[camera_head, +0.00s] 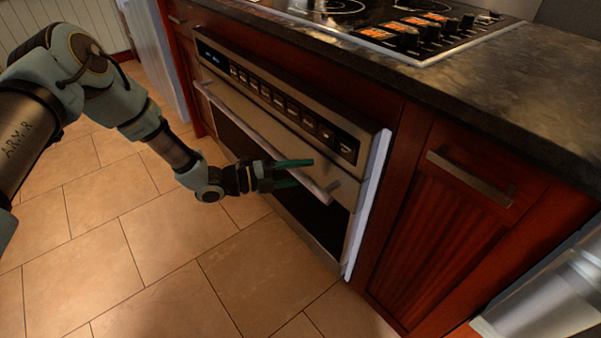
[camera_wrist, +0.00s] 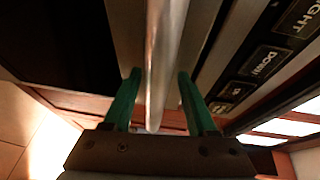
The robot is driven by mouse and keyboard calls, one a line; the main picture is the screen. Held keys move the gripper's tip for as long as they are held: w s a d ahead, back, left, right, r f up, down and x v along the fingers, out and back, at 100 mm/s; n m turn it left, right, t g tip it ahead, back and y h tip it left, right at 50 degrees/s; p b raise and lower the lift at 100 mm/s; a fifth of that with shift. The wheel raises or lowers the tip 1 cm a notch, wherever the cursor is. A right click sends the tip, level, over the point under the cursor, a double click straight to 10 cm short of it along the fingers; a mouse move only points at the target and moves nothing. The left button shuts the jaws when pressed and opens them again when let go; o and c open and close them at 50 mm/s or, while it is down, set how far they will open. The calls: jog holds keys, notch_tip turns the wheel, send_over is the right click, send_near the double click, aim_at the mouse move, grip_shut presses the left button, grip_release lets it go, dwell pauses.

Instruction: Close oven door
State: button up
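The oven is a steel-framed microwave drawer (camera_head: 345,185) with a dark window and a row of buttons along its top. Its front stands out from the cabinet, and its pale side edge (camera_head: 368,205) shows at the right. A long bar handle (camera_head: 262,139) runs across the front; in the wrist view the handle (camera_wrist: 163,60) runs down the middle. My gripper (camera_head: 302,172) is at the right part of the handle. Its green fingers (camera_wrist: 159,75) are open, one on each side of the bar, with a small gap showing at each side. The drawer's inside is hidden.
A dark countertop (camera_head: 480,85) with a stovetop (camera_head: 400,25) lies above the drawer. A red wooden cabinet with a bar handle (camera_head: 470,180) is at the right, and a metal cylinder (camera_head: 550,295) is at the lower right. The tiled floor (camera_head: 170,270) in front is clear.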

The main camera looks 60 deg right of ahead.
jog(key=shift+a, duration=0.1)
jog(key=f+v, duration=0.1)
jog(key=v, duration=0.9)
jog(key=shift+w+a+r+b, duration=0.25)
jog(key=shift+w+r+b, duration=0.1)
jog(key=shift+r, duration=0.15)
jog(key=w+a+r+m+t+y, duration=0.25)
jog(key=w+a+m, duration=0.3)
jog(key=a, duration=0.35)
jog(key=w+a+r+m+t+y, duration=0.2)
jog(key=w+a+r+m+y, duration=0.15)
jog(key=a+m, duration=0.35)
jog(key=w+a+r+m+t+y, duration=0.25)
jog(key=w+a+m, duration=0.25)
jog(key=a, duration=0.5)
jog(key=w+a+r+m+t+y, duration=0.25)
jog(key=a+r+m, duration=0.3)
jog(key=a, duration=0.65)
jog(key=w+a+r+m+t+y, duration=0.1)
jog(key=a+r+m+t, duration=0.4)
jog(key=a, duration=0.7)
notch_tip(320, 180, up, 12)
jog(key=g+p, duration=0.1)
jog(key=p, duration=1.2)
jog(key=shift+d+r+m, duration=0.2)
jog(key=shift+d+m, duration=0.1)
jog(key=shift+m, duration=0.1)
